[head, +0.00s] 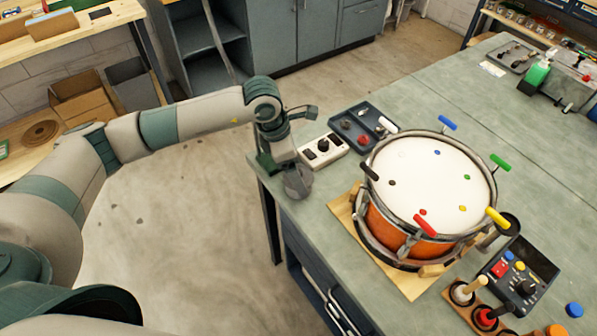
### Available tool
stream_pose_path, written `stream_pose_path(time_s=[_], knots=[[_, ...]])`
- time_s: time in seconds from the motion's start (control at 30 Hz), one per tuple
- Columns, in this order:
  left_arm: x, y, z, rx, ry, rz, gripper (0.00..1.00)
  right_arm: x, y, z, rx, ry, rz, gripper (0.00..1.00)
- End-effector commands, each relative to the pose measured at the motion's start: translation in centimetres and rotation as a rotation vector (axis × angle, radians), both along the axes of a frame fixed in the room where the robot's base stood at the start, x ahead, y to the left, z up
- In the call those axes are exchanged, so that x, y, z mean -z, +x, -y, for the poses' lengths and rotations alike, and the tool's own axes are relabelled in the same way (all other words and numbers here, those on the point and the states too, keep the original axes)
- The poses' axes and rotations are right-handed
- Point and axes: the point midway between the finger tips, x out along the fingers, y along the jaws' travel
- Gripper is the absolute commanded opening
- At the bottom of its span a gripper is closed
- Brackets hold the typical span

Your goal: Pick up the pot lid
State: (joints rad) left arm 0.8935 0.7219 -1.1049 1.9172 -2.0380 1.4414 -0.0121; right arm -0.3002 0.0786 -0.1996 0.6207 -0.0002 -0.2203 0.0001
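A grey, round, lid-like piece (299,183) shows at the left edge of the green bench top, right below my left gripper. It is the only thing I see that could be the pot lid, and I cannot be sure that it is. My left gripper (284,168) points down over the bench edge, at or touching this piece. Its fingers are small and partly hidden, so I cannot tell whether they are closed on it. My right gripper is not in view.
A drum (430,175) with coloured keys stands on a wooden board (345,215) right of my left gripper. A white switch box (322,151) and dark tray (362,127) lie close behind the gripper. A control box (519,278) is at lower right.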

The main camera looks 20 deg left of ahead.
Motion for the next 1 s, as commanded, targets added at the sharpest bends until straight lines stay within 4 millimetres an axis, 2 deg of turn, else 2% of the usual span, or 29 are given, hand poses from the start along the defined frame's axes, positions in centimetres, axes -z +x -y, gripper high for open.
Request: stream_pose_path(time_s=[0.17, 0.6, 0.7, 0.8, 1.0], knots=[[0.94, 0.08, 0.26, 0.0, 0.0, -0.001, 0.84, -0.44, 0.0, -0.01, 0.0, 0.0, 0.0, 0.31], [0.95, 0.1, 0.23, 0.001, 0.0, 0.0, 0.84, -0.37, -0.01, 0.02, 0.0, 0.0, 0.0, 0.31], [0.95, 0.1, 0.22, 0.0, 0.0, 0.0, 0.6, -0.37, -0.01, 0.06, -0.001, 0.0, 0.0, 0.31], [0.94, 0.1, 0.22, 0.001, 0.0, 0.0, 0.41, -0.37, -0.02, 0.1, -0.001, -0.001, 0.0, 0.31], [0.93, 0.1, 0.23, 0.001, 0.0, 0.0, 0.41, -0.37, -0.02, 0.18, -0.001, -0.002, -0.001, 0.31]])
